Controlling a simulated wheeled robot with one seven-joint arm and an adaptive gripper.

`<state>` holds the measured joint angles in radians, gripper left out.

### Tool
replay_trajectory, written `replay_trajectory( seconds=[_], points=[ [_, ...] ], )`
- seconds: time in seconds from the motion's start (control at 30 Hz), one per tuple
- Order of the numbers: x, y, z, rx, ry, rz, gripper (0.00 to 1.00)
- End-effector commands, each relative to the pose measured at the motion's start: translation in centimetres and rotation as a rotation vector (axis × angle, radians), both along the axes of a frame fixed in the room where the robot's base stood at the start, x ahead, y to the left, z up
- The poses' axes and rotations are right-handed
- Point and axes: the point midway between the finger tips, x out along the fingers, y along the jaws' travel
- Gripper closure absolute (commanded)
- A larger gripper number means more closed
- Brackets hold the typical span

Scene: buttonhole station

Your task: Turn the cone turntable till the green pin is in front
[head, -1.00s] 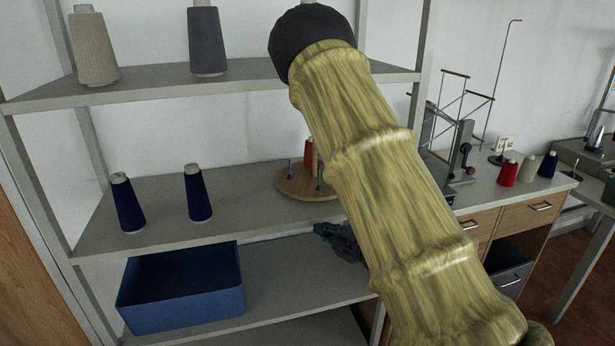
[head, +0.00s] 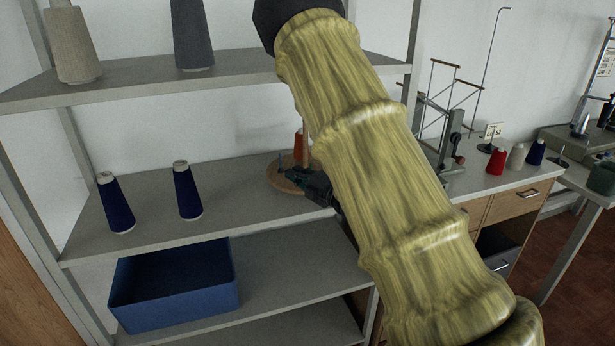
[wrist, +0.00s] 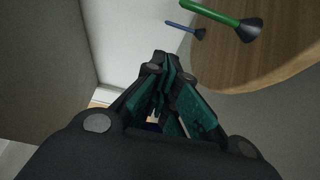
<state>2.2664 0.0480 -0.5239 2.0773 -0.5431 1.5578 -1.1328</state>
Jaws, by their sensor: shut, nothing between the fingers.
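The cone turntable (head: 280,184) is a round wooden disc on the middle shelf, partly hidden behind my gripper and arm in the head view. A red cone (head: 298,146) and a wooden post (head: 306,148) show above it. In the wrist view the turntable (wrist: 275,60) fills the upper right. The green pin (wrist: 212,12) stands on it with a dark flared base, with a blue pin (wrist: 182,27) beyond it. My gripper (wrist: 162,62) is shut and empty, beside the disc's edge and apart from the green pin. In the head view my gripper (head: 290,174) overlaps the disc's right front.
Two navy cones (head: 187,192) stand left on the middle shelf (head: 240,215). A blue bin (head: 175,290) sits on the lower shelf. The upper shelf (head: 140,88) holds a beige and a grey cone. A workbench with small cones (head: 496,161) is at right.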

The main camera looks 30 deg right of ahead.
Motion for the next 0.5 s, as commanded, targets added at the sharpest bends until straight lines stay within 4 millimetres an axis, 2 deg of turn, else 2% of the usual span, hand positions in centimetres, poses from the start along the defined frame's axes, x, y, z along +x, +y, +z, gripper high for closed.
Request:
replay_trajectory(
  seconds=[0.07, 0.13, 0.3, 0.5],
  points=[
    [1.2, 0.2, 0.2, 0.001, 0.0, 0.002, 1.0],
    [0.8, -1.2, 0.2, 0.002, 0.0, -0.003, 1.0],
    [0.5, -2.9, 0.1, 0.002, 0.0, -0.001, 1.0],
    [0.4, -3.7, 0.0, 0.001, 0.0, 0.001, 1.0]
  ],
)
